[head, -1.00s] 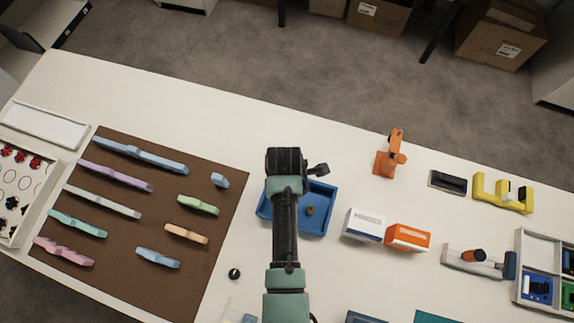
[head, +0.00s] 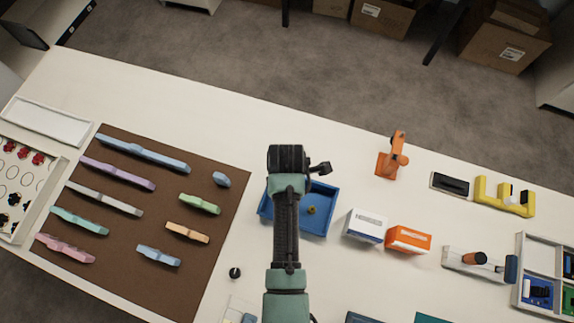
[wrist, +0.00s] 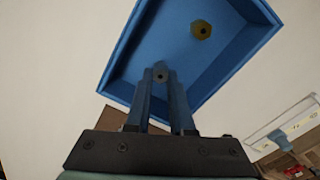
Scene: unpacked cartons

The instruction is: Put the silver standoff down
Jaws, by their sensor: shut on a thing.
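My gripper (wrist: 160,80) shows in the wrist view with its two fingers closed together at the tips. A small grey round piece with a dark centre, the silver standoff (wrist: 160,75), is pinched between the tips. It is over the near side of a blue tray (wrist: 212,65); its height above the tray floor is hard to tell. A brass-coloured round piece (wrist: 201,29) lies in the tray, apart from the fingers. In the head view the blue tray (head: 326,205) sits under my arm, which hides its left part, the fingertips and the standoff. The brass piece (head: 311,209) shows there too.
A white box (head: 363,226) and an orange box (head: 408,239) stand right of the tray. A brown mat (head: 130,215) with several coloured pieces lies left. A small black knob (head: 235,273) is in front of the tray. The table (head: 230,110) behind the tray is clear.

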